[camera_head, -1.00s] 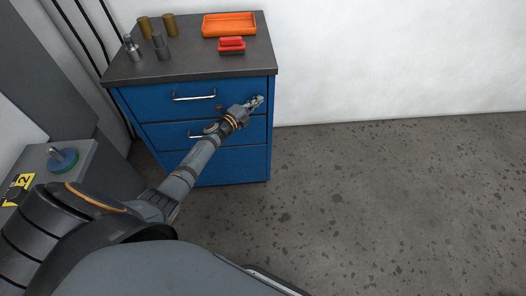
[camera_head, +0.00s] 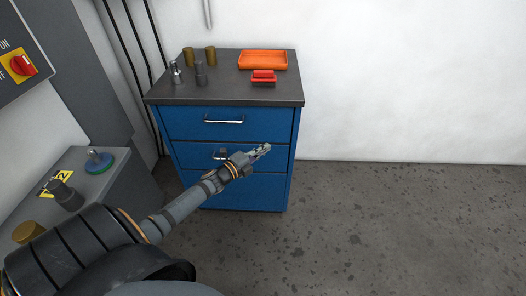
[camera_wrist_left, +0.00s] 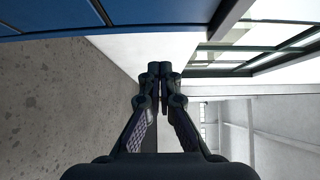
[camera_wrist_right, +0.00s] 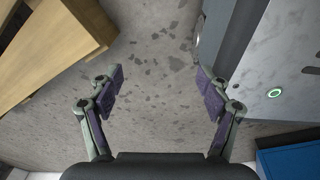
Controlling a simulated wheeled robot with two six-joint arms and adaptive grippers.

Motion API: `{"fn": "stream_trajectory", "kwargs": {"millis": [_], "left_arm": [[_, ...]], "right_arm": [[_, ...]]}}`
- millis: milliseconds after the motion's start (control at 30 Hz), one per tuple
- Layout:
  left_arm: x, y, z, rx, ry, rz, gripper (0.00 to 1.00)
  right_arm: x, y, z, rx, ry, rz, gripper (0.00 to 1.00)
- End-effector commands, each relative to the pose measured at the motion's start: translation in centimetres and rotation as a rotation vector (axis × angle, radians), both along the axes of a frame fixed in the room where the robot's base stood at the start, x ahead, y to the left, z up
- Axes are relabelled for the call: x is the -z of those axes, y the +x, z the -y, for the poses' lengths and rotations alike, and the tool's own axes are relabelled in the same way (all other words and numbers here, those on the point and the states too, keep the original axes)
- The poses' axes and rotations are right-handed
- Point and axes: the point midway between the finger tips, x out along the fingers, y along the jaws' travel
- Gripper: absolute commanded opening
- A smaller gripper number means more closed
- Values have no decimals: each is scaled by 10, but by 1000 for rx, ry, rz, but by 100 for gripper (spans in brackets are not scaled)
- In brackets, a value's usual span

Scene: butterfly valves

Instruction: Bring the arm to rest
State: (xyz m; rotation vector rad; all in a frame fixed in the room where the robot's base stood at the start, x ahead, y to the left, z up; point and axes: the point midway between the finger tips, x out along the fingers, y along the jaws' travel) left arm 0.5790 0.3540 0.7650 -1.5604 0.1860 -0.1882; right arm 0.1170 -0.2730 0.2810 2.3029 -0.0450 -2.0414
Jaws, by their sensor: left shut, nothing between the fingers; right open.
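My left arm reaches in from the left in the head view. Its gripper (camera_head: 262,151) is shut and empty in front of the blue drawer cabinet (camera_head: 240,190). In the left wrist view the fingers of the left gripper (camera_wrist_left: 160,68) are together with nothing between them. My right gripper (camera_wrist_right: 161,82) shows only in the right wrist view. It is open and empty above the grey speckled floor (camera_wrist_right: 160,40). The right arm is not in the head view.
On the cabinet top stand an orange tray (camera_head: 263,60), a red object (camera_head: 263,76) and several small cylinders. A wooden object (camera_wrist_right: 50,45) is near the right gripper. Floor at right is clear.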

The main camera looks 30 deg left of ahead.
Motion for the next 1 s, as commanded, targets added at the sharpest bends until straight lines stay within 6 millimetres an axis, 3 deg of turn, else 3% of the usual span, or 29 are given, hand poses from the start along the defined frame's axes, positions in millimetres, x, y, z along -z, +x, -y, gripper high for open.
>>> {"fn": "stream_trajectory", "kwargs": {"millis": [433,567,667,767,900,1000], "left_arm": [[4,-4,-3,-11,-13,-15,0],[49,-18,-24,-121,-142,-153,0],[119,-55,-44,-285,-324,-342,0],[191,-110,-50,-464,-508,-534,0],[273,-205,-35,-712,-726,-774,0],[316,-281,-11,-890,-854,-929,0]], "right_arm": [[-1,-13,5,-1,-6,-20,78],[-18,-13,7,-3,-9,-21,78],[-38,-13,9,-3,-10,-20,78],[-55,-13,9,-2,-11,-20,78],[-76,-13,9,-2,-11,-19,78],[-89,-13,9,-2,-11,-19,78]]}}
